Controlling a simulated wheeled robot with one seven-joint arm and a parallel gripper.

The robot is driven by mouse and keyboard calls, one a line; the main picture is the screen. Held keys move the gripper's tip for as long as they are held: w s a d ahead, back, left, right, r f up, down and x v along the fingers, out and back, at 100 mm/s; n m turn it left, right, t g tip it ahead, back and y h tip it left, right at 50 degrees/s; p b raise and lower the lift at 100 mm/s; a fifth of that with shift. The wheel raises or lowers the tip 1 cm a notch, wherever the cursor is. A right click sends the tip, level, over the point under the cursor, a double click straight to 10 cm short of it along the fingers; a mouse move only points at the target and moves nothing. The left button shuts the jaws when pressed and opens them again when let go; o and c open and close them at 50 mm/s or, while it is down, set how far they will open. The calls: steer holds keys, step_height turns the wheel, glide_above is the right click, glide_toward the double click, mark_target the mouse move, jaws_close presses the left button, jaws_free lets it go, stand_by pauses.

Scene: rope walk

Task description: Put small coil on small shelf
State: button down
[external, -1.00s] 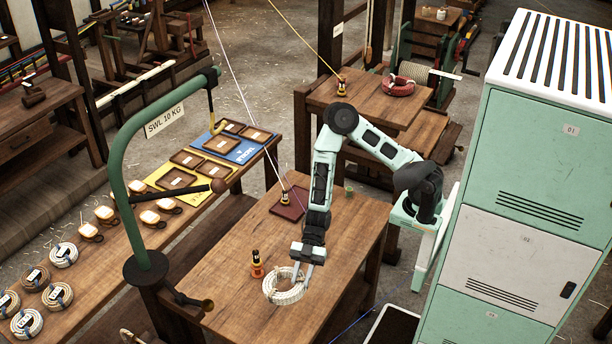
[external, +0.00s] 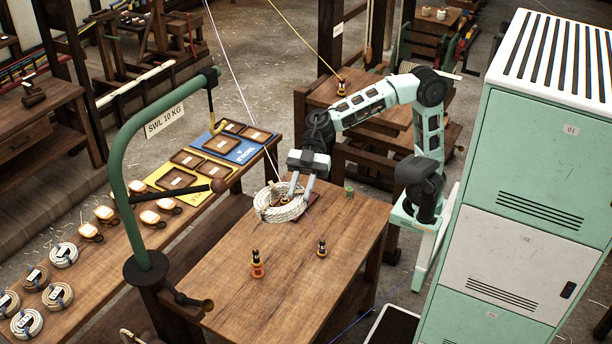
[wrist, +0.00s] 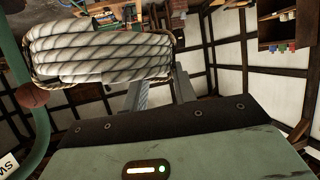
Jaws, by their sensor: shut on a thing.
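The small coil (external: 271,213) is a ring of pale rope. My gripper (external: 300,192) is shut on its right side in the external view. The coil is over the dark red pad (external: 318,221) at the far left of the near wooden table (external: 262,305) and hides most of it. I cannot tell whether it touches the pad or hangs above it. In the wrist view the coil (wrist: 95,55) fills the upper left, beside my gripper's fingers (wrist: 160,92). I cannot identify a small shelf for certain.
A long bench (external: 105,262) beyond holds coils and trays. A green locker (external: 545,140) stands right.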

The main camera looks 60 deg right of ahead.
step_height(320, 180, up, 4)
steer(key=shift+f, duration=0.15)
steer(key=w+d+m+t+p, duration=0.3)
steer(key=w+d+t+p, duration=0.1)
steer(key=w+d, duration=0.85)
steer(key=w+d+m+t+p, duration=0.35)
steer(key=w+d, duration=0.55)
steer(key=d, duration=0.6)
steer(key=s+d+m+t+h+p, duration=0.2)
steer(key=d+m+t+p, duration=0.15)
steer(key=d, duration=1.35)
steer(key=s+d+m+t+h+p, duration=0.1)
steer(key=d+m+t+h+p, duration=0.3)
steer(key=d, duration=1.2)
steer(key=s+d+m+t+h+p, duration=0.1)
steer(key=s+d+m+h+p, duration=0.35)
steer(key=s+d, duration=1)
steer(key=f+n+b, duration=0.1)
steer(key=f, duration=0.1)
steer(key=f+n+b, duration=0.1)
steer(key=f, duration=0.1)
steer(key=f+n, duration=0.1)
steer(key=f, duration=0.1)
steer(key=shift+w+d+y+b, duration=0.15)
steer(key=shift+d+y+b, duration=0.1)
steer(key=shift+y+b, duration=0.15)
